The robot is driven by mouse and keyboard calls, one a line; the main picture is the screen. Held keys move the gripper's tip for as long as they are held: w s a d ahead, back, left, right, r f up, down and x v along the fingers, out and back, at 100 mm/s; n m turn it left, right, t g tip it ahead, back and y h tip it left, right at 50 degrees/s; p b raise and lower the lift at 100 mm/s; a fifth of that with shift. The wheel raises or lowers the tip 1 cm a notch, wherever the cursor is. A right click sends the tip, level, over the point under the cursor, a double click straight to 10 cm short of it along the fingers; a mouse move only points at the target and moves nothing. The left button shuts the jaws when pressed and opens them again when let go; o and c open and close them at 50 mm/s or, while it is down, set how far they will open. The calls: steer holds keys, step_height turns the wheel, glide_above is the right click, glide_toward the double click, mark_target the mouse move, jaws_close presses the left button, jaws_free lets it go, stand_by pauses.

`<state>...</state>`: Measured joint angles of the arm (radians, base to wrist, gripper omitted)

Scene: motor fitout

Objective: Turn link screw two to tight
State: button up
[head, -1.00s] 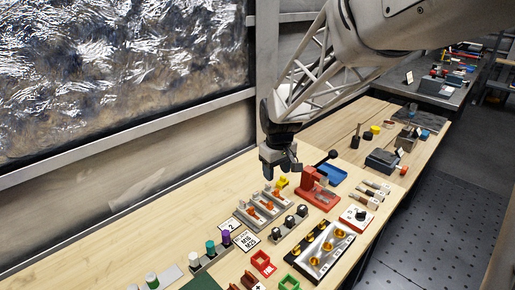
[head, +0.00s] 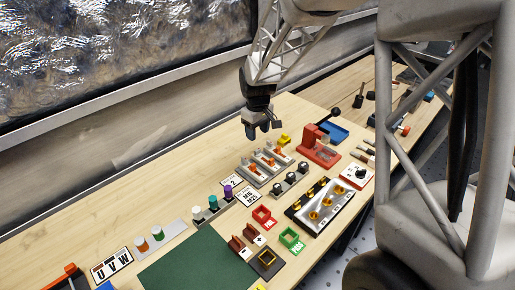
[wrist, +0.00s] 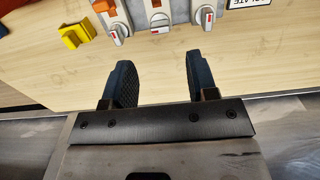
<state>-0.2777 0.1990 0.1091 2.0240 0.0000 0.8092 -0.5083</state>
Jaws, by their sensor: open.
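The link block (head: 263,167) is a grey fixture with orange pieces on the bench. In the wrist view, three grey-white screw heads with red marks line its near edge: left (wrist: 118,34), middle (wrist: 160,22) and right (wrist: 206,16). The middle one, likely link screw two, has its red mark lying crosswise; the outer two marks run more lengthwise. My gripper (head: 262,132) is above and behind the block in the head view. In the wrist view, its open, empty fingers (wrist: 162,82) point toward the middle screw, apart from it.
A yellow piece (wrist: 76,35) sits left of the block. A row of black knobs (head: 290,184), a red press-like fixture (head: 318,148) and a black-and-silver terminal block (head: 320,205) stand nearby. The wood behind the block (head: 190,170) is clear.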

mark_target(258, 149)
steer(key=shift+f, duration=3.9)
steer(key=shift+c, duration=0.3)
steer(key=c, duration=0.9)
steer(key=shift+o, duration=0.2)
